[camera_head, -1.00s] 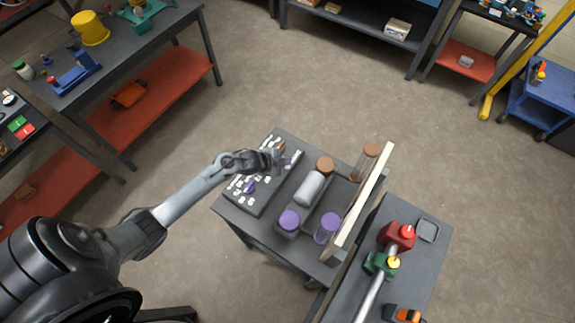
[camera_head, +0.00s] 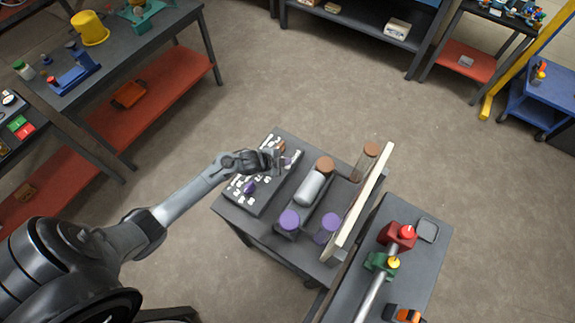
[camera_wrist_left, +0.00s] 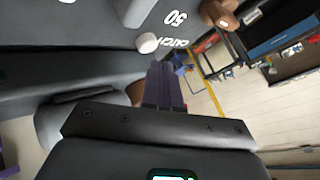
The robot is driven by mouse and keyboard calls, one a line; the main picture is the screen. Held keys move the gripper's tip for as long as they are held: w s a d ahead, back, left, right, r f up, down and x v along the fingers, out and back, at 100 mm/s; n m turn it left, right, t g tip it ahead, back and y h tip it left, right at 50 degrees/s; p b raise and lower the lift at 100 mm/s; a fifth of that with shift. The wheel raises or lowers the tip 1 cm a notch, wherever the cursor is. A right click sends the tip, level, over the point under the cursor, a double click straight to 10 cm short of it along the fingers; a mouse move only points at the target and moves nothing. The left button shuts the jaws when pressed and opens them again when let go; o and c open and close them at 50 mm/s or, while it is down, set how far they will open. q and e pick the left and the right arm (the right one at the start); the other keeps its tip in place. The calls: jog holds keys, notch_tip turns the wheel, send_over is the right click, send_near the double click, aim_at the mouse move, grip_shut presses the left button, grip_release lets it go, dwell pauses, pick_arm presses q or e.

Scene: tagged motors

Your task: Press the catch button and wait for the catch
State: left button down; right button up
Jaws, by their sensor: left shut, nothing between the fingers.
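The dark control panel (camera_head: 243,206) carries white labels, small knobs and a purple knob (camera_head: 249,187). In the left wrist view, a round white button (camera_wrist_left: 147,43) sits beside the printed word CATCH. My left gripper (camera_head: 284,161) is over the far end of the panel. Its dark purple fingers (camera_wrist_left: 161,68) are together and empty, with their tips close to the white button; I cannot tell whether they touch it. A grey cylinder (camera_head: 311,187) lies between a brown cap (camera_head: 325,165) and a purple cap (camera_head: 289,220) beside the panel. My right gripper is not in view.
A pale upright board (camera_head: 362,215) stands along the bench's right side. A brown-capped post (camera_head: 371,150) and another purple cap (camera_head: 327,228) are near it. Another bench (camera_head: 425,265) with red and green fixtures is at right. Open floor lies beyond the bench.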

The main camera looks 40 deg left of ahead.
pick_arm(q)
jog(key=shift+f, duration=0.4)
jog(key=shift+f+b, duration=0.35)
jog(key=shift+b, duration=0.05)
dwell(0.4)
jog(key=shift+r, duration=0.1)
jog(key=shift+r+p, duration=0.7)
jog(key=shift+p, duration=0.15)
jog(key=shift+r, duration=0.15)
notch_tip(320, 180, up, 6)
jog(key=p, duration=0.5)
jog(key=shift+p, duration=0.3)
